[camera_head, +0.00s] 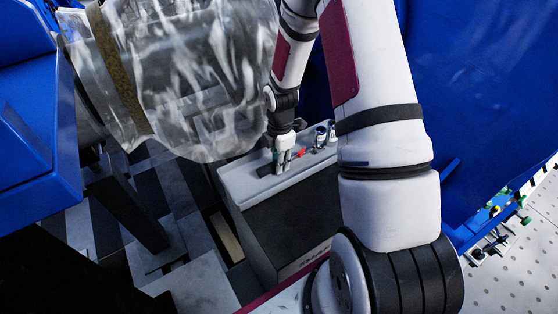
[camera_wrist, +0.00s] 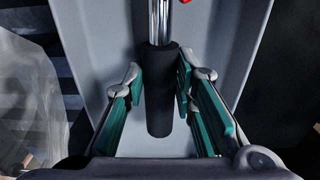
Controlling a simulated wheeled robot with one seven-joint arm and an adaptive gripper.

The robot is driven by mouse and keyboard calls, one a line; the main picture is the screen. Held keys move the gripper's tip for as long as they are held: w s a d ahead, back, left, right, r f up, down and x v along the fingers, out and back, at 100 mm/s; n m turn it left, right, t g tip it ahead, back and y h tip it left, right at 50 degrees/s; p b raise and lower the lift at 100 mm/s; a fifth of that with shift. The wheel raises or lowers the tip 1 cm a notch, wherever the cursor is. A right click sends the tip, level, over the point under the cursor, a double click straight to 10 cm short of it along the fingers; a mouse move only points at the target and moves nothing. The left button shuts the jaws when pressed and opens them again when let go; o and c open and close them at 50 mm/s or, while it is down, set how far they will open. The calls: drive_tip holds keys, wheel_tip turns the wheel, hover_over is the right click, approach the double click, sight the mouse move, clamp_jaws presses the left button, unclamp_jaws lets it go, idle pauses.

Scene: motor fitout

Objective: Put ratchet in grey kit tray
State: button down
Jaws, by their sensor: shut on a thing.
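The ratchet shows in the wrist view as a black handle (camera_wrist: 160,95) with a chrome shaft (camera_wrist: 160,22) running out of the top of the picture; its head is out of view there. My gripper (camera_wrist: 155,90) has its green-padded fingers on both sides of the handle and is shut on it. In the head view my gripper (camera_head: 282,162) points down at a light grey tray-like top (camera_head: 238,182) with a raised rim. The dark handle end (camera_head: 265,170) shows just left of the fingers, low over or touching this grey surface; I cannot tell which.
A small red thing (camera_head: 300,153) and small bottle-like items (camera_head: 321,136) stand right of my gripper on the grey top. A dark cabinet (camera_head: 290,220) is beneath it. A clear plastic-wrapped bulk (camera_head: 180,70) hangs close on the left. Blue panels flank the scene.

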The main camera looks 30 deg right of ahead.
drive_tip(key=shift+f, duration=0.1)
drive_tip(key=c, duration=1.3)
unclamp_jaws()
drive_tip(key=s+a+r+m+h+p, duration=0.1)
drive_tip(key=s+r+m, duration=0.1)
drive_tip(key=r, duration=0.9)
drive_tip(key=s+a+r+m, duration=0.2)
drive_tip(key=r, duration=1)
drive_tip(key=s+a+r+m+t, duration=0.1)
drive_tip(key=s+a+r+m, duration=0.2)
drive_tip(key=s, duration=0.4)
drive_tip(key=s+a+r+m+t, duration=0.1)
drive_tip(key=s+a+r+m, duration=0.2)
drive_tip(key=s+r+m, duration=0.3)
drive_tip(key=s+a+r+m+t, duration=0.1)
drive_tip(key=s+r+m, duration=0.3)
drive_tip(key=s, duration=0.4)
drive_tip(key=shift+s+a+r+m+y, duration=0.15)
drive_tip(key=shift+a+m+y, duration=0.1)
drive_tip(key=shift+a, duration=0.2)
drive_tip(key=shift+s+a+m+y, duration=0.15)
drive_tip(key=shift+a+m, duration=0.1)
drive_tip(key=shift+a, duration=0.2)
